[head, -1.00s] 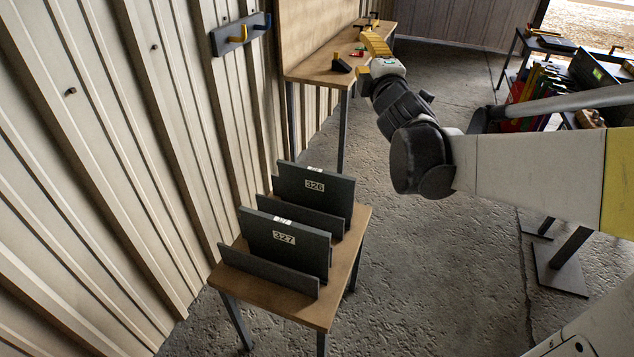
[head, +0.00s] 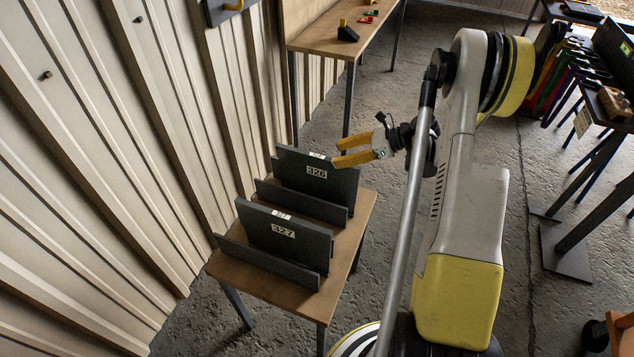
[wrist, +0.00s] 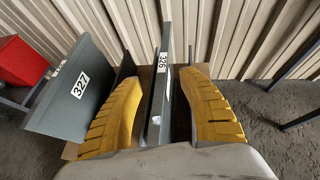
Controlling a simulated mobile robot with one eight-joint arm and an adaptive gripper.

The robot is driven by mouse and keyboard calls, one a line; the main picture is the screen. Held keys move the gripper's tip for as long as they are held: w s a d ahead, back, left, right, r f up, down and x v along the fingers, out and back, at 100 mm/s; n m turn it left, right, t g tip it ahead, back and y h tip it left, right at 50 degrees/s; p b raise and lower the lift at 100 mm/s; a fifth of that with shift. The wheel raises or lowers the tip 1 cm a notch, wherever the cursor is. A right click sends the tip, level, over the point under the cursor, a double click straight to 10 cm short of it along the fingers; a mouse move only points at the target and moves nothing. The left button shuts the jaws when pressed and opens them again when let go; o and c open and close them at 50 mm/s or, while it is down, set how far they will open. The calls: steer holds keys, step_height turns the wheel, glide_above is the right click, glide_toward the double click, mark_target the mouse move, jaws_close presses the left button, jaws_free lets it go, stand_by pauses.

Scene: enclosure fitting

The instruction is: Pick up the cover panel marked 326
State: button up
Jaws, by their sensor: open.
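The dark grey cover panel marked 326 (head: 300,176) stands upright at the far end of the small wooden table (head: 345,255). In the wrist view the panel (wrist: 155,105) is seen nearly edge-on, its white label at the top. My gripper (head: 336,154) has yellow fingers and is at the panel's upper right edge in the head view. In the wrist view my gripper (wrist: 160,80) is open, with one finger on each side of panel 326 and gaps visible. A similar panel marked 327 (head: 265,242) stands nearer on the same table.
A low dark plate stands before each panel. Panel 327 (wrist: 72,95) is just left of the left finger in the wrist view. The ribbed wall (head: 110,150) runs close along the left. A longer bench (head: 325,40) is behind. A red bin (wrist: 20,62) shows at left.

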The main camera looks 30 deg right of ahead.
mark_target(322, 156)
steer(key=b+x, duration=0.1)
steer(key=x, duration=0.3)
steer(key=b+x, duration=0.1)
steer(key=x, duration=0.3)
steer(key=shift+w+d+b, duration=0.15)
steer(key=shift+w+b, duration=0.15)
steer(key=shift+b, duration=0.1)
steer(key=shift+r, duration=0.1)
steer(key=shift+c, duration=0.5)
jaws_close()
